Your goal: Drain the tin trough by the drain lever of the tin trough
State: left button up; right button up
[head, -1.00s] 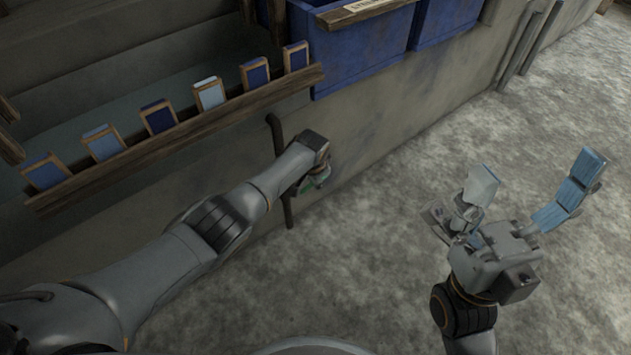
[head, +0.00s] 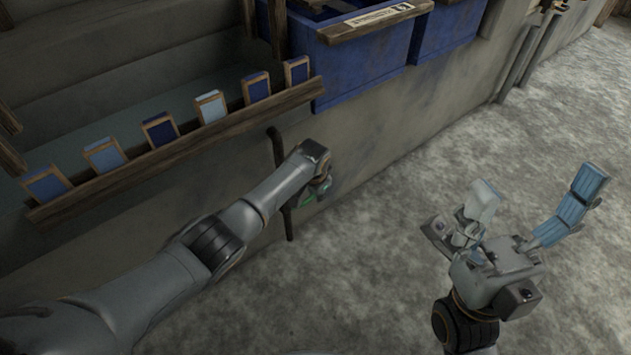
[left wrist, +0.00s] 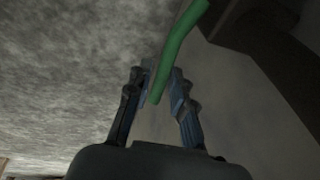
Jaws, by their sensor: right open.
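A green lever (left wrist: 178,45) shows as a bar in the left wrist view; a bit of green (head: 306,200) shows beside my left wrist in the head view. My left gripper (left wrist: 157,82) has its fingers apart on either side of the lever's near end. A gap shows on the left finger's side; contact with the right finger is unclear. In the head view my left arm hides most of the lever. My right gripper (head: 528,212) is open and empty over the floor. I cannot tell which container is the tin trough.
A dark upright pipe (head: 276,152) runs down the wall beside my left wrist. A wooden rail (head: 187,148) holds several blue-toned blocks. Blue containers (head: 365,52), one bearing a label (head: 388,14), stand behind. The grey floor (head: 400,240) at right is clear.

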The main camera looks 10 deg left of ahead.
pick_arm(q)
jog(key=v, duration=1)
jog(key=shift+s+d, duration=0.1)
